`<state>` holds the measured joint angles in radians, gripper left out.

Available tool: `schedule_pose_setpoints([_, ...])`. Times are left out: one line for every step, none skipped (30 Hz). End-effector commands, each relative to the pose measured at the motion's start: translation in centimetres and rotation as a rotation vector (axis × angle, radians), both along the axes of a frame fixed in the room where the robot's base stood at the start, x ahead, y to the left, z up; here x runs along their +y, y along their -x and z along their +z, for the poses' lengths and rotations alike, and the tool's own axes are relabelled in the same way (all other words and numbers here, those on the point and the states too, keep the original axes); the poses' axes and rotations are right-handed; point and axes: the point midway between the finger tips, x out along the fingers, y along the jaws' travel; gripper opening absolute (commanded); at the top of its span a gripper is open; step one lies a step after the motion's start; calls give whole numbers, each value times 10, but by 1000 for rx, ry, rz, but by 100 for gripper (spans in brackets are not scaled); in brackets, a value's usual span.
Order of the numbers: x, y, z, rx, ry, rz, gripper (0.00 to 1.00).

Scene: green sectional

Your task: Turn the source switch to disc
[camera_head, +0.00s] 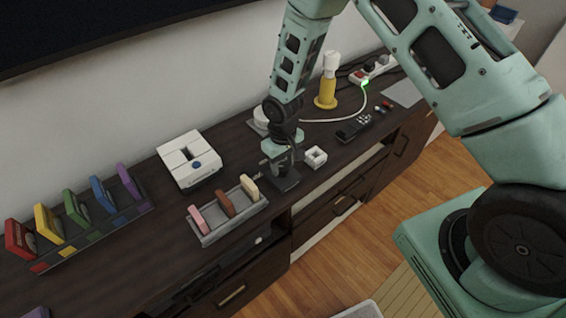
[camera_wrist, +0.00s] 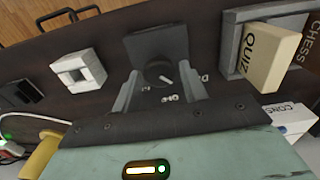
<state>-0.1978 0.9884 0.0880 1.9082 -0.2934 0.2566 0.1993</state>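The source switch is a dark square box (camera_wrist: 158,45) with a round black knob (camera_wrist: 157,74) in the wrist view. A white pointer mark on the knob slants toward the lower right of that picture. Small white symbols lie around the knob; I cannot read them. My gripper (camera_wrist: 160,80) is open, with one grey finger on each side of the knob and gaps showing. I cannot tell how deep the fingertips reach. In the head view my gripper (camera_head: 278,163) points down over the switch box (camera_head: 287,183), partly hiding it.
A white square ring block (camera_head: 315,156) stands close to the right of the switch. A grey tray (camera_head: 225,222) with upright cartridges and a white console (camera_head: 190,160) stand to the left. A yellow-based object (camera_head: 325,100) and a power strip (camera_head: 372,70) are behind.

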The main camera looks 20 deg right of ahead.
Motion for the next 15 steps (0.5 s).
schedule_pose_setpoints([0, 0, 0, 0, 0, 0, 55])
schedule_pose_setpoints([0, 0, 0, 0, 0, 0, 55])
schedule_pose_setpoints([0, 0, 0, 0, 0, -1, 55])
schedule_pose_setpoints([0, 0, 0, 0, 0, -1, 55])
schedule_pose_setpoints([0, 0, 0, 0, 0, -1, 55])
schedule_pose_setpoints([0, 0, 0, 0, 0, -1, 55])
schedule_pose_setpoints([0, 0, 0, 0, 0, -1, 55])
schedule_pose_setpoints([0, 0, 0, 0, 0, -1, 55])
schedule_pose_setpoints([0, 0, 0, 0, 0, -1, 55])
schedule_pose_setpoints([0, 0, 1, 0, 0, -2, 55])
schedule_pose_setpoints([0, 0, 2, 0, 0, -2, 55])
schedule_pose_setpoints([0, 0, 4, -1, 0, -2, 55])
schedule_pose_setpoints([0, -1, 7, -1, 0, -2, 55])
schedule_pose_setpoints([0, -1, 10, -2, -1, -2, 55])
schedule_pose_setpoints([0, -1, 15, -4, -1, -3, 55])
